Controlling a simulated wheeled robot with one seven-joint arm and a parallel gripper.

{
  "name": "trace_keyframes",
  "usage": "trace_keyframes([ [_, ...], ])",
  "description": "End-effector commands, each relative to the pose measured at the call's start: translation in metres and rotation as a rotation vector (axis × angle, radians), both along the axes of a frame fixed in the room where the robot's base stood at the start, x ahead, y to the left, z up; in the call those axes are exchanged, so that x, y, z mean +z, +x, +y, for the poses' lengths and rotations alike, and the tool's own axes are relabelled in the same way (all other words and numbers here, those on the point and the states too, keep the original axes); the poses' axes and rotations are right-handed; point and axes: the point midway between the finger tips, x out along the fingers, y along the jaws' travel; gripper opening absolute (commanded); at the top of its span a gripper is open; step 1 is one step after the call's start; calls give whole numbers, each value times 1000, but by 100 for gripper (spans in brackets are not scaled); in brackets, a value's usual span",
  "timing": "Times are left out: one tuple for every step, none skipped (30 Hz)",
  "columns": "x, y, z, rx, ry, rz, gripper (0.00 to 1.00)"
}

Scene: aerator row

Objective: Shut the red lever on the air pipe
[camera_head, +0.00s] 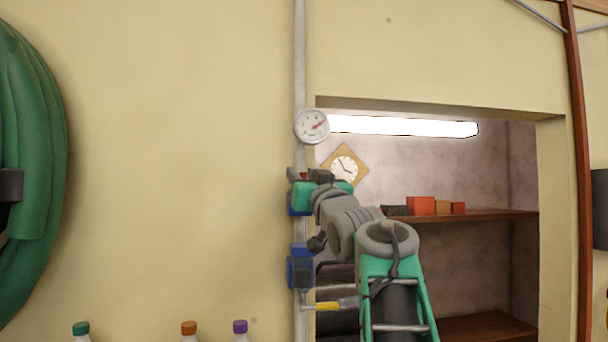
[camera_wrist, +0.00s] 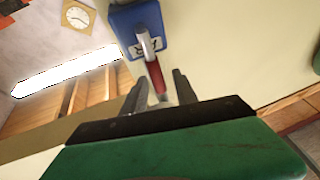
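The air pipe (camera_head: 300,60) runs down the wall as a pale vertical tube. A blue valve body (camera_wrist: 137,28) with a bent metal stem shows at the top of the wrist view. The red lever (camera_wrist: 156,78) hangs from that stem toward my gripper (camera_wrist: 160,90). The two dark fingers are apart, one on each side of the lever's end, with gaps visible, so the gripper looks open. In the head view my gripper (camera_head: 311,175) is at the upper blue valve (camera_head: 298,208) and hides most of it; only a bit of red (camera_head: 303,175) shows.
A round gauge (camera_head: 312,126) sits on the pipe above my gripper. A lower blue valve (camera_head: 300,268) and a yellow lever (camera_head: 328,305) are below. An alcove with a lamp (camera_head: 400,126), clock (camera_head: 344,166) and shelf (camera_head: 480,215) is at right. A green hose (camera_head: 35,170) hangs left.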

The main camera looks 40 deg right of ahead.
Motion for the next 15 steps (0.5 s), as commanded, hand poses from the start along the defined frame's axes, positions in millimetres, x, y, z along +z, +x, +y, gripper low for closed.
trace_keyframes([
  [0, 0, 0, 0, 0, 0, 30],
  [0, 0, 0, 0, 0, 0, 27],
  [0, 0, 0, 0, 0, 0, 24],
  [0, 0, 0, 0, 0, 0, 21],
  [0, 0, 0, 0, 0, 0, 19],
  [0, 0, 0, 0, 0, 0, 16],
  [0, 0, 0, 0, 0, 0, 13],
  [0, 0, 0, 0, 0, 0, 11],
  [0, 0, 0, 0, 0, 0, 7],
  [0, 0, 0, 0, 0, 0, 5],
  [0, 0, 0, 0, 0, 0, 3],
  [0, 0, 0, 0, 0, 0, 0],
  [0, 0, 0, 0, 0, 0, 0],
  [0, 0, 0, 0, 0, 0, 0],
  [0, 0, 0, 0, 0, 0, 0],
])
